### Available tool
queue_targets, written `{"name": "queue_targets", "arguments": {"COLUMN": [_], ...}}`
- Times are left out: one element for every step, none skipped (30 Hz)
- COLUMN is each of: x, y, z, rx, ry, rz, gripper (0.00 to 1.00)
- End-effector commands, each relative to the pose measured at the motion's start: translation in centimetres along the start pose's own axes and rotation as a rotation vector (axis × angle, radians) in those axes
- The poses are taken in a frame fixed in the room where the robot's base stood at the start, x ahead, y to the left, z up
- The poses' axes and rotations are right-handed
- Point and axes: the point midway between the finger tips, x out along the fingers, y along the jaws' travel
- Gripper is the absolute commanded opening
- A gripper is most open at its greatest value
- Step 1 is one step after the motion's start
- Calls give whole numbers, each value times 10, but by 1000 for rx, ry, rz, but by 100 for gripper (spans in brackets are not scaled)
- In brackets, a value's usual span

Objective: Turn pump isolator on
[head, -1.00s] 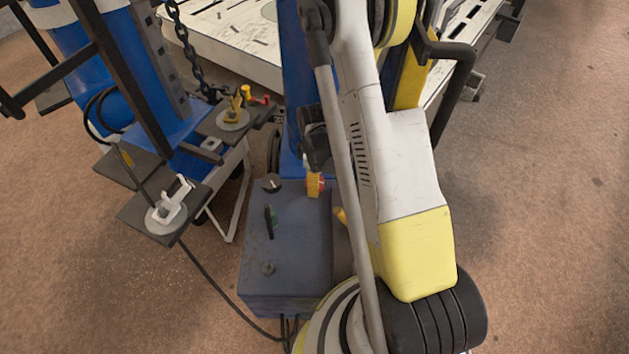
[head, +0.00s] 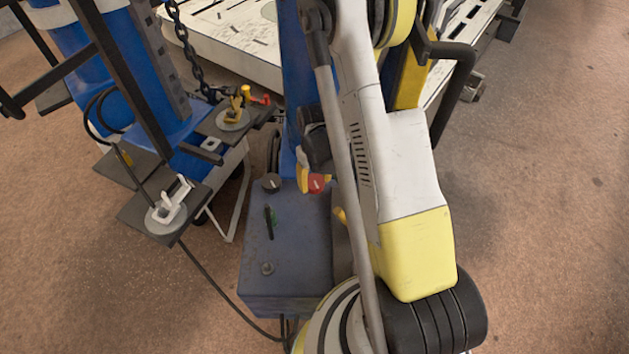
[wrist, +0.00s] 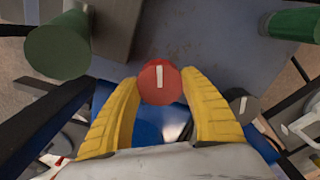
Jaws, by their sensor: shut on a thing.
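A red round knob (head: 317,184) with a white mark stands at the far edge of the blue control box (head: 295,260) in the head view. No label is readable to confirm it as the pump isolator. In the wrist view the red knob (wrist: 150,88) sits between the tips of my gripper (wrist: 160,92), its white mark running up and down the picture. My gripper's yellow fingers are closed on its two sides. In the head view one yellow finger shows left of the knob; my arm hides much of the gripper.
A dark round knob (head: 271,184) with a white mark stands left of the red one. Clamps on plates (head: 163,219) and a hanging chain (head: 187,50) stand left.

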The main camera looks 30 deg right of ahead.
Motion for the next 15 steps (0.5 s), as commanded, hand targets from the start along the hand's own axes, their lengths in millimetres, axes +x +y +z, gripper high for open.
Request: {"name": "queue_targets", "arguments": {"x": [0,0,0,0,0,0,0,0,0,0,0,0,0,0,0], "y": [1,1,1,1,1,1,1,1,1,1,1,1,1,1,1], "z": [-2,-2,-2,-2,-2,-2,-2,-2,-2,-2,-3,-3,-3,-3,-3], "rx": [39,64,97,120,143,172,194,213,238,256,271,291,305,318,332], "ry": [5,5,6,6,6,6,6,6,6,6,6,6,6,6,6], "rz": [2,2,1,1,1,1,1,1,1,1,1,1,1,1,1], "gripper": [21,21,21,21,21,21,21,21,21,21,21,21,21,21,21]}}
